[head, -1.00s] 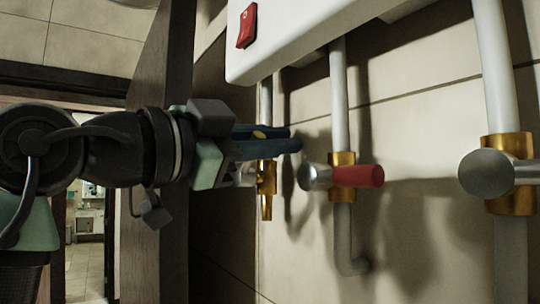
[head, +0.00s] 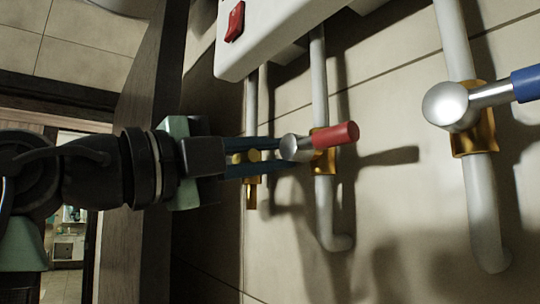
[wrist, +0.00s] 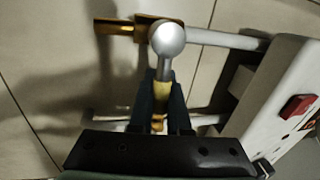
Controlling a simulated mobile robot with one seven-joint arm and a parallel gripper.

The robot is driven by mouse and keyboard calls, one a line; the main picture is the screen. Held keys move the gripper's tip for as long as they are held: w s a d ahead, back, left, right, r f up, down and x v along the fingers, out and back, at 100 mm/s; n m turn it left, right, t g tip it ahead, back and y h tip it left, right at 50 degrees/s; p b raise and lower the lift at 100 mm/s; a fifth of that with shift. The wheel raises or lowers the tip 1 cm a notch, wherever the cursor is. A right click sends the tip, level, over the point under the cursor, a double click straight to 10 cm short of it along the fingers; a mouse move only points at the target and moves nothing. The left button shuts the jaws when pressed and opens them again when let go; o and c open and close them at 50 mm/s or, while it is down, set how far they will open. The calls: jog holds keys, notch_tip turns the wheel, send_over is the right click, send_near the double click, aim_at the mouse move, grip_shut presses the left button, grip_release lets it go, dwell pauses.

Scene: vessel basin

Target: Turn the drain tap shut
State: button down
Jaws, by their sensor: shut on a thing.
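The drain tap is the leftmost one in the head view, with a brass body and downward spout (head: 251,194) on a white pipe. Its yellow lever (head: 247,156) lies between the two dark blue fingers of my gripper (head: 272,157). In the wrist view, my gripper (wrist: 163,82) is shut on the yellow lever (wrist: 162,91), one finger on each side. The lever's silver round hub (wrist: 167,38) shows just beyond the fingertips, against the brass body (wrist: 116,27). In the head view, the hub is hidden.
A tap with a red lever (head: 337,135) stands close right of my fingertips. Further right is a tap with a blue lever (head: 526,84). A white box with a red switch (head: 235,21) hangs above, and a dark wooden post (head: 145,230) stands at left.

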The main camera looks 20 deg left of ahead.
jog(key=shift+f+m, duration=0.2)
jog(key=shift+m, duration=0.2)
jog(key=c, duration=0.9)
grip_release()
jog(key=shift+d+f, duration=0.1)
jog(key=shift+d, duration=0.05)
